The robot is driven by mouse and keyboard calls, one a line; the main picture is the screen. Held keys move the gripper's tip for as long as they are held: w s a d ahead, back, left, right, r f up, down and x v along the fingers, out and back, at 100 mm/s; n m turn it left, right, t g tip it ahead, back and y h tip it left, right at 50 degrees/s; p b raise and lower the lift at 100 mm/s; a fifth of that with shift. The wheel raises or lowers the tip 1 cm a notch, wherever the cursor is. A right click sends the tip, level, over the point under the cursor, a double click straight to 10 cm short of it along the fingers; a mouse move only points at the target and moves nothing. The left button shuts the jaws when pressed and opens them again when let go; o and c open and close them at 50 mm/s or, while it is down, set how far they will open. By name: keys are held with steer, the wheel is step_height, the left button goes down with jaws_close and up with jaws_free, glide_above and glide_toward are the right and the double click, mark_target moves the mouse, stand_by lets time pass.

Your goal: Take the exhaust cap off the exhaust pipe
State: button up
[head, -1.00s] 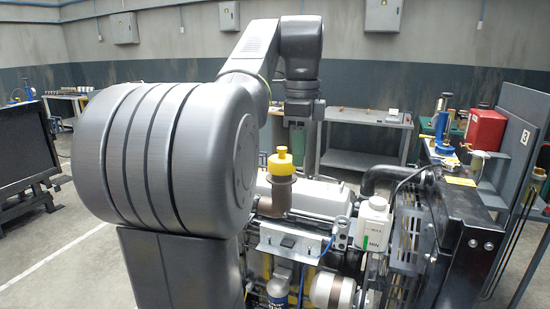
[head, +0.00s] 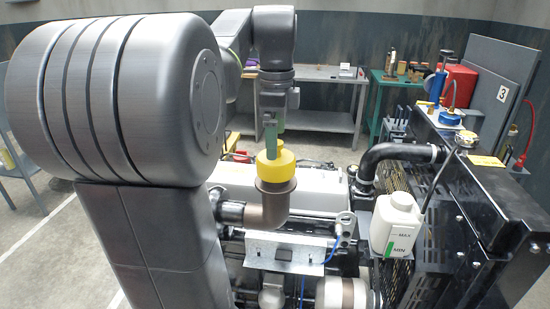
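The yellow exhaust cap (head: 276,173) sits upright on the mouth of the brown exhaust pipe (head: 275,208), near the middle of the head view. The pipe bends down to the left into the engine. My gripper (head: 270,138) points straight down at the cap, with a green finger in front of the cap's narrow top knob. The finger hides most of the knob. I cannot tell whether the fingers are closed on it or only beside it.
The white engine cover (head: 315,190) lies right behind the pipe. A black hose (head: 400,152) and a white coolant bottle (head: 397,226) stand to the right, beside the black radiator frame (head: 490,215). A grey workbench (head: 325,120) is behind. Above the cap is only my arm.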

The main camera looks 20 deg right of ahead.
steer(key=f, duration=0.3)
steer(key=f+p, duration=0.1)
steer(key=f, duration=0.1)
steer(key=shift+s+a, duration=0.2)
steer(key=shift+s, duration=0.1)
steer(key=shift+w+f, duration=0.1)
steer(key=shift+f, duration=0.5)
steer(key=c, duration=0.9)
